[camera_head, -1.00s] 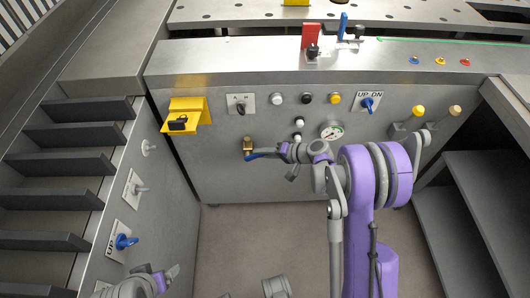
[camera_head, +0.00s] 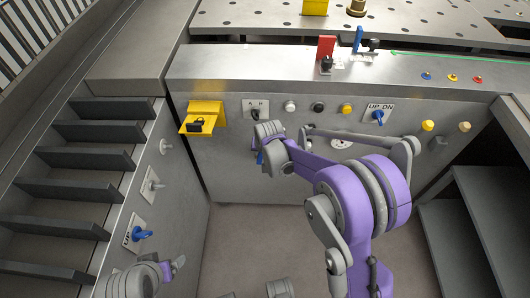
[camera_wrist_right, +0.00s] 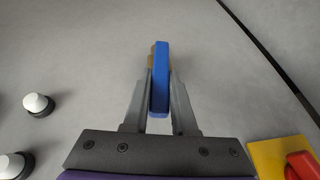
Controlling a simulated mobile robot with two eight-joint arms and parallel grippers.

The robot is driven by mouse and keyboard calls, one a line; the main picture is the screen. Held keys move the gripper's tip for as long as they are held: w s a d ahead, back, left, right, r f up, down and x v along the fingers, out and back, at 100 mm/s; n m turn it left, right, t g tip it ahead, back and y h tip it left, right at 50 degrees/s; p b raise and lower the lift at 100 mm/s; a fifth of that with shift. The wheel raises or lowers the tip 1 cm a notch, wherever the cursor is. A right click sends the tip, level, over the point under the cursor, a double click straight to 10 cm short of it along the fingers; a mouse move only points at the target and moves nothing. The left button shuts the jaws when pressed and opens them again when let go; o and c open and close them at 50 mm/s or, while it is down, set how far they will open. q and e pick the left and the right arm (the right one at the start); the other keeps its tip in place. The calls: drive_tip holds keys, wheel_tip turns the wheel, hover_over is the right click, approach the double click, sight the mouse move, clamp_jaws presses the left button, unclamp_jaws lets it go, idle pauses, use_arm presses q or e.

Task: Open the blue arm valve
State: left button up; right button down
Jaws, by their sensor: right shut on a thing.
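The blue arm valve has a blue lever (camera_wrist_right: 160,80) and a small brass body (camera_wrist_right: 151,60) on the grey front panel. My right gripper (camera_wrist_right: 160,95) is shut on the lever, with one finger on each side of it. In the head view, a little of the blue lever (camera_head: 260,158) shows beside my right wrist, which hides the brass body and the fingers. My left gripper (camera_head: 174,268) is low at the left in the head view, away from the valve. Its fingers are too small to tell open from shut.
A yellow bracket (camera_head: 203,117) with a black part is left of the valve. Buttons (camera_head: 318,107) and a blue UP/DN switch (camera_head: 378,116) lie to the right. Black steps (camera_head: 85,160) and a side panel (camera_head: 170,185) with another blue switch (camera_head: 140,234) are at the left.

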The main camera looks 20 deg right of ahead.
drive_tip(key=shift+w+a+h, duration=0.15)
drive_tip(key=shift+a+h, duration=0.35)
drive_tip(key=shift+h, duration=0.2)
drive_tip(key=shift+g, duration=0.3)
drive_tip(key=c, duration=0.7)
unclamp_jaws()
drive_tip(key=p+v, duration=0.1)
drive_tip(key=v, duration=0.9)
drive_tip(key=shift+a+r+p, duration=0.1)
drive_tip(key=shift+r+p, duration=0.2)
drive_tip(key=shift+r, duration=0.05)
drive_tip(key=shift+s, duration=0.2)
